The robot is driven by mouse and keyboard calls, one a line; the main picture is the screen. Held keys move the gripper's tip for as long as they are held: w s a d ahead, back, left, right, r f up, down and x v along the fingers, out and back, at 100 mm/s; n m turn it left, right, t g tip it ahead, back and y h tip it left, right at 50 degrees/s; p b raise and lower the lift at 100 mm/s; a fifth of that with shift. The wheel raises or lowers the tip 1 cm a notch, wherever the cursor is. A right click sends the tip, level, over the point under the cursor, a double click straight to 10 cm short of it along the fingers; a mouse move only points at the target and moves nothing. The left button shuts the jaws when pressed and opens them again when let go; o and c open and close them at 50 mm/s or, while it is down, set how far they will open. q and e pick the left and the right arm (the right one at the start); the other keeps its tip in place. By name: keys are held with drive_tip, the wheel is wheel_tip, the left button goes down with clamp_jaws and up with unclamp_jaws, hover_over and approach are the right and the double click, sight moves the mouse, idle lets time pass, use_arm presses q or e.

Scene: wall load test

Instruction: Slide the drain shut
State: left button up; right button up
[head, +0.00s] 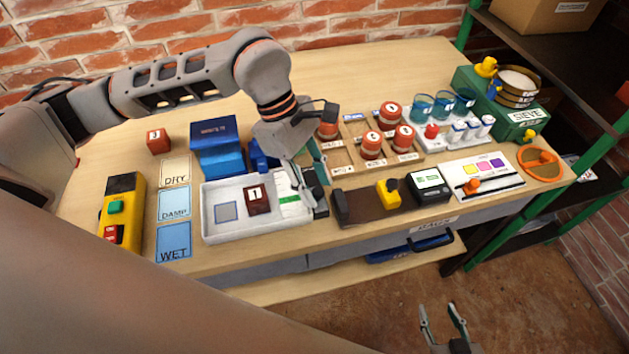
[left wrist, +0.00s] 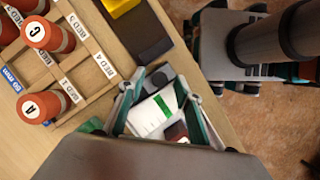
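A white tray (head: 215,236) lies at the front of the bench. It holds a dark red block marked J (head: 257,199) and a white card with a green strip (head: 291,203). A dark grey piece with a rounded knob (left wrist: 158,79) is at the tray's right end, possibly the drain slide; its position is not clear. My left gripper (head: 318,188) is over that end, pointing down. Its fingers are apart in the left wrist view (left wrist: 163,73), with the dark piece showing between them; contact cannot be told. My right gripper (head: 440,309) is open and empty, low in front of the bench.
A dark strip (head: 362,205) with a yellow block (head: 388,194) lies right of the tray. A blue stand (head: 217,150) is behind the tray. Dry, damp and wet cards (head: 173,207) lie left.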

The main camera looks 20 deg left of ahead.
use_arm(q)
clamp_jaws()
drive_tip(key=w+a, duration=0.2)
drive_tip(key=w, duration=0.1)
drive_tip(key=shift+w+a+f+b, duration=0.1)
drive_tip(key=shift+w+b, duration=0.05)
drive_tip(key=shift+b, duration=0.25)
drive_tip(key=shift+w+a, duration=0.15)
drive_tip(key=shift+w, duration=0.1)
unclamp_jaws()
drive_tip(key=v, duration=1.2)
